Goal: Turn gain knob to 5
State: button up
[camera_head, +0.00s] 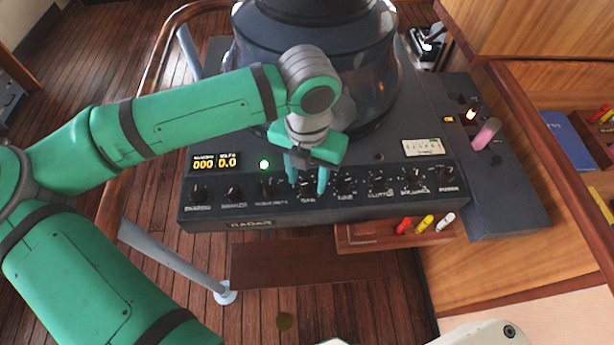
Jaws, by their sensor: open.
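The dark radar console (215,216) stands ahead, with a row of several black knobs along its sloped front panel. The gain knob (307,187) is in the middle-left of the row, above a small label that is hard to read. My gripper (307,187) points down over this knob, with its two green fingers apart on either side of it. I cannot tell whether the fingers touch the knob. Its pointer and the number it stands at are too small and partly hidden to read.
Neighbouring knobs (345,186) sit close on both sides. A round glass radar hood (365,75) rises behind my gripper. A pink-topped lever (486,134) stands at the right. Coloured markers (425,222) lie on a wooden ledge below the console.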

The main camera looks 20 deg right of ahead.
jog(key=shift+w+f, duration=0.1)
jog(key=shift+f, duration=0.3)
grip_shut()
